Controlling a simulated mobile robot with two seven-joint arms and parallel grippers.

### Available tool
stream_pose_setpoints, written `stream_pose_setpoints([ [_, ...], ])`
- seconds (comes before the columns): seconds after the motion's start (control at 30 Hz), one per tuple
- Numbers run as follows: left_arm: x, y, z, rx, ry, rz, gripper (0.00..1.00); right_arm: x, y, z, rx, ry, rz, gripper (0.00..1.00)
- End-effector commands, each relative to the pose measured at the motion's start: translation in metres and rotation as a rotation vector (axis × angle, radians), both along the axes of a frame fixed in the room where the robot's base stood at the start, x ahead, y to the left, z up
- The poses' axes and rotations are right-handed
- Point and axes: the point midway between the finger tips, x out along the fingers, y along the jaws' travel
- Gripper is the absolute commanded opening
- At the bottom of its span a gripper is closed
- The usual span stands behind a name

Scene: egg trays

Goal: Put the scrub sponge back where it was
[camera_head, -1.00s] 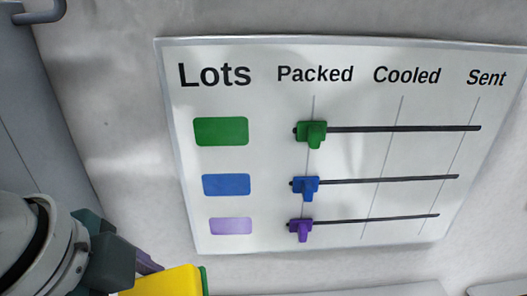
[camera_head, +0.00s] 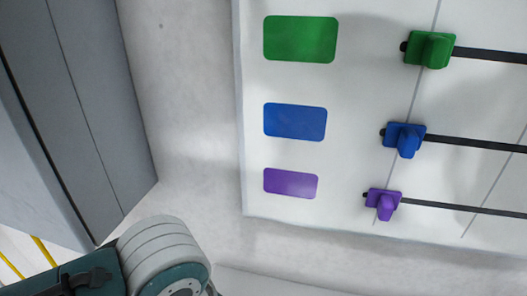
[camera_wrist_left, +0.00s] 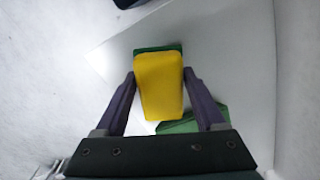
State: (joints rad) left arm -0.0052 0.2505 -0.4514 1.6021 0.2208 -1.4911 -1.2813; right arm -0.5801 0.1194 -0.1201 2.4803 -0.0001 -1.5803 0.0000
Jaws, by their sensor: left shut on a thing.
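The scrub sponge (camera_wrist_left: 159,88), yellow with a green layer at its far edge, is in the left wrist view. My left gripper (camera_wrist_left: 160,77) is shut on it, with one dark finger on each side. The sponge is above a pale surface; its height cannot be told. A flat green thing (camera_wrist_left: 196,122) shows partly behind the sponge and the right-hand finger; what it is cannot be told. In the head view only part of my left arm shows at the bottom left; the gripper and sponge are out of that view. My right gripper is in neither view.
A white board (camera_head: 345,185) hangs on the wall in the head view. It carries a green slider (camera_head: 431,50), a blue slider (camera_head: 405,138) and a purple slider (camera_head: 384,203) on dark tracks. A grey cabinet-like panel (camera_head: 95,110) stands at the left.

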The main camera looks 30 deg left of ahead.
Motion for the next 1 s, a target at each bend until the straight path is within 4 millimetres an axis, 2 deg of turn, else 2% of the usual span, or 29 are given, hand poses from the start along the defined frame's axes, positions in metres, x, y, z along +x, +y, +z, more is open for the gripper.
stream_pose_setpoints([
  [0.03, 0.0, 0.0, -0.008, -0.001, 0.001, 0.001, 0.27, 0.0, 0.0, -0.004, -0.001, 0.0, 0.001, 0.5],
  [0.17, 0.001, 0.0, -0.017, -0.001, 0.0, 0.001, 0.27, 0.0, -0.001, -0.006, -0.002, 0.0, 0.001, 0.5],
  [0.4, 0.001, 0.0, -0.05, -0.001, 0.0, 0.001, 0.27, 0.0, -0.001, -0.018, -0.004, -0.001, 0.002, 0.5],
  [0.77, 0.001, 0.0, -0.054, -0.001, -0.002, 0.0, 0.27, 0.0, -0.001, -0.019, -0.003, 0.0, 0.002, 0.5],
  [0.8, 0.001, 0.0, -0.053, -0.001, -0.002, 0.001, 0.76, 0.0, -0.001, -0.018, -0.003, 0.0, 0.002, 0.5],
  [1.0, 0.001, 0.0, -0.053, -0.001, -0.002, 0.001, 0.98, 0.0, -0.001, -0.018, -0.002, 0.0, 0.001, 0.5],
])
